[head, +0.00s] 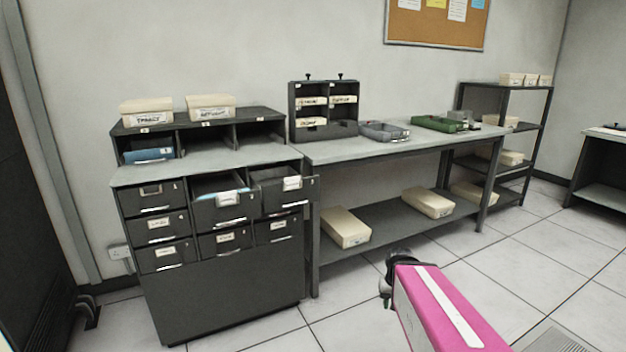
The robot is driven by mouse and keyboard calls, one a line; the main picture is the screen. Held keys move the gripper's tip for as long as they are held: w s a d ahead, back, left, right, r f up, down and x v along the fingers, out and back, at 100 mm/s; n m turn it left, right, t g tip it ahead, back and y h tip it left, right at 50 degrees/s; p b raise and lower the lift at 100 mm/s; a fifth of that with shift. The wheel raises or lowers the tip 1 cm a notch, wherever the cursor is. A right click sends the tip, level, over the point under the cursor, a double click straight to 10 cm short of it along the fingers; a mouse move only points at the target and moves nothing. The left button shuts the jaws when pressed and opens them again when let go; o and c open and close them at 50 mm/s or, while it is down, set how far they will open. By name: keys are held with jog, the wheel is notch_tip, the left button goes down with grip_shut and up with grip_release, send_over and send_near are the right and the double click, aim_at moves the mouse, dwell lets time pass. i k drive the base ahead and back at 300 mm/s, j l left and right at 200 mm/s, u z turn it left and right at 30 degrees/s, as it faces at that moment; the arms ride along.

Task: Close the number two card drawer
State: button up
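A dark grey card cabinet (225,290) stands at the left with three columns of small drawers. In its top row the left drawer (152,196) is shut. The top middle drawer (220,205) sticks out open, with a white label and a pale handle; by its place it looks like number two, but its number is too small to read. The top right drawer (285,192) is also pulled out, farther. My gripper (387,288) is a small dark shape at the end of my pink arm, low and right of the cabinet, apart from the drawers. Its fingers cannot be made out.
A long grey table (400,146) adjoins the cabinet's right side, with a dark sorter (323,132) and trays on top. Pale boxes (346,228) lie on its lower shelf. Shelving (500,90) stands at the back right. The tiled floor (350,327) before the cabinet and table is clear.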

aim_at(209, 213)
jog(key=u, duration=1.4)
jog(key=k+l+u, duration=0.25)
jog(key=l, duration=0.15)
jog(key=i, duration=0.05)
